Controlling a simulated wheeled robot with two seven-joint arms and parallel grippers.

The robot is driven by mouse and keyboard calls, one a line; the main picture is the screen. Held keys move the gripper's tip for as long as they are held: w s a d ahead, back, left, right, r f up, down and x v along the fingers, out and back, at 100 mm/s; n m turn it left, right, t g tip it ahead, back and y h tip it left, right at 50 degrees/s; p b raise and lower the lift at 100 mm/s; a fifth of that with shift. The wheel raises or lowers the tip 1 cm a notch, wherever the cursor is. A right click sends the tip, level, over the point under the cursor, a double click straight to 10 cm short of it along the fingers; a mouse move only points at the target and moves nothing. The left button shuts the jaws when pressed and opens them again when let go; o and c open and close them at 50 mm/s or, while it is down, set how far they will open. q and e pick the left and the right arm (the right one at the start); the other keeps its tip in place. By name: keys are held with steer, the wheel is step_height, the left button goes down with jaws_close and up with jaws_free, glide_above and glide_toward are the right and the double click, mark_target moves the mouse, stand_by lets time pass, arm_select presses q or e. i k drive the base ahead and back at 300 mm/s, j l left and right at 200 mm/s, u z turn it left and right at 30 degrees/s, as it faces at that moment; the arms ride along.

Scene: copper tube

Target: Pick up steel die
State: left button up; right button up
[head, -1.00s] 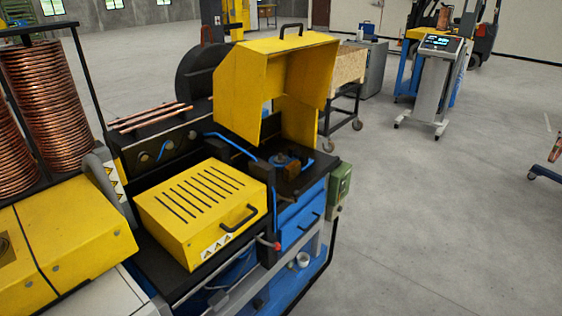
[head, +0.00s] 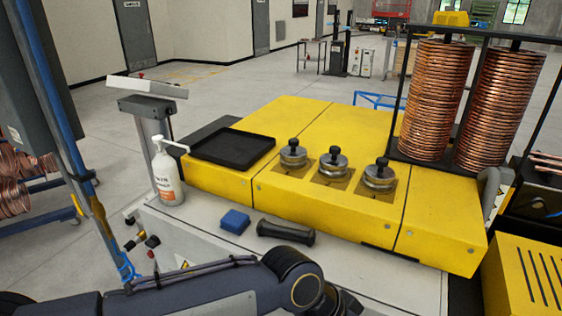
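Three round steel dies with black knobs sit in a row on the yellow machine top (head: 270,195). The left die (head: 293,158), the middle die (head: 333,166) and the right die (head: 380,179) each rest on a darker yellow square. My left arm comes in along the bottom edge, in front of the grey bench and below the dies. Its far end is cut off by the bottom edge, so no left gripper fingers show. My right gripper is out of view.
A black tray (head: 233,148) lies left of the dies. A blue block (head: 235,221) and a black handle-like object (head: 286,233) lie on the grey bench (head: 200,228). A pump bottle (head: 166,177) stands at left. Copper coils (head: 437,100) stand behind right.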

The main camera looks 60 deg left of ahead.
mark_target(333, 164)
steer(key=u, duration=1.7)
